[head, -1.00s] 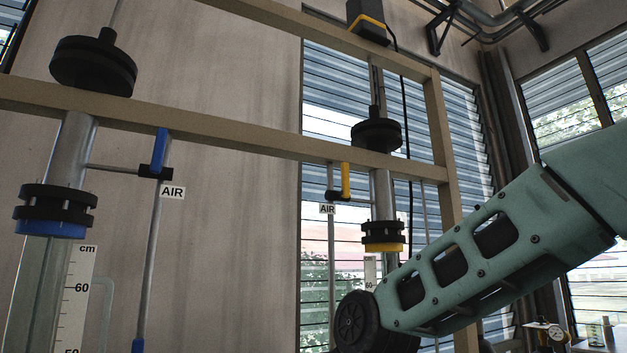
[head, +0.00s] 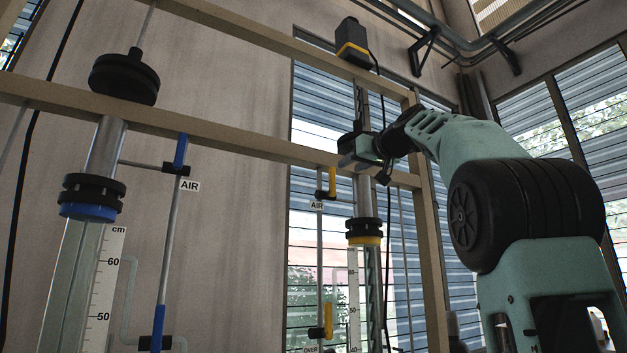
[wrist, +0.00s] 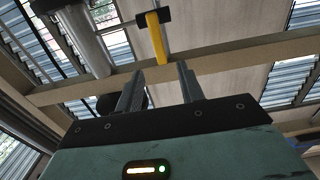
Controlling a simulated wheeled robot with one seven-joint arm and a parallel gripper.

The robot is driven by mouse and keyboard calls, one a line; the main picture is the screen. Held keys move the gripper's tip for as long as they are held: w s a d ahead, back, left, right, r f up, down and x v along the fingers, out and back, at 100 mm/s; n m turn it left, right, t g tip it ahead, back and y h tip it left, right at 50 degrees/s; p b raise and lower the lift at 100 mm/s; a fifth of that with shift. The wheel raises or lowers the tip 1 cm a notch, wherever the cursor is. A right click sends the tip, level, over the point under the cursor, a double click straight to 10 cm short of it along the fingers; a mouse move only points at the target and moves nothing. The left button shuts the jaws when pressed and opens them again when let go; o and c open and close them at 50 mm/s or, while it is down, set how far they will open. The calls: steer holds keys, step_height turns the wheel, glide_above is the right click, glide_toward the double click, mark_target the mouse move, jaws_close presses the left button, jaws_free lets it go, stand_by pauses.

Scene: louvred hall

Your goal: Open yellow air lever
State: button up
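The yellow air lever (head: 332,181) hangs upright on the thin pipe at the right column, above a white AIR label (head: 317,206). In the wrist view the yellow lever (wrist: 157,38) lies just beyond my fingertips, lined up between them, with its dark valve body (wrist: 152,17) at its far end. My gripper (wrist: 159,70) is open and nothing is between its fingers. In the head view my gripper (head: 345,160) is by the wooden crossbar, just above and right of the lever. Contact with the lever cannot be told.
The wooden crossbar (head: 240,142) runs close to my gripper. A blue air lever (head: 181,150) is on the left column's pipe. Another yellow lever (head: 328,320) sits lower on the right pipe. The yellow-ringed column (head: 363,232) stands just right of the air lever.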

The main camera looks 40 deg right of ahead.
mark_target(334, 175)
steer(key=p+x, duration=0.4)
steer(key=x, duration=0.3)
steer(key=shift+w+d+r, duration=0.15)
steer(key=shift+w+r, duration=0.05)
steer(key=shift+w, duration=0.2)
steer(key=shift+w+f, duration=0.15)
steer(key=shift+w, duration=0.05)
steer(key=shift+p+x, duration=0.4)
steer(key=shift+x, duration=0.5)
jaws_close()
stand_by(0.5)
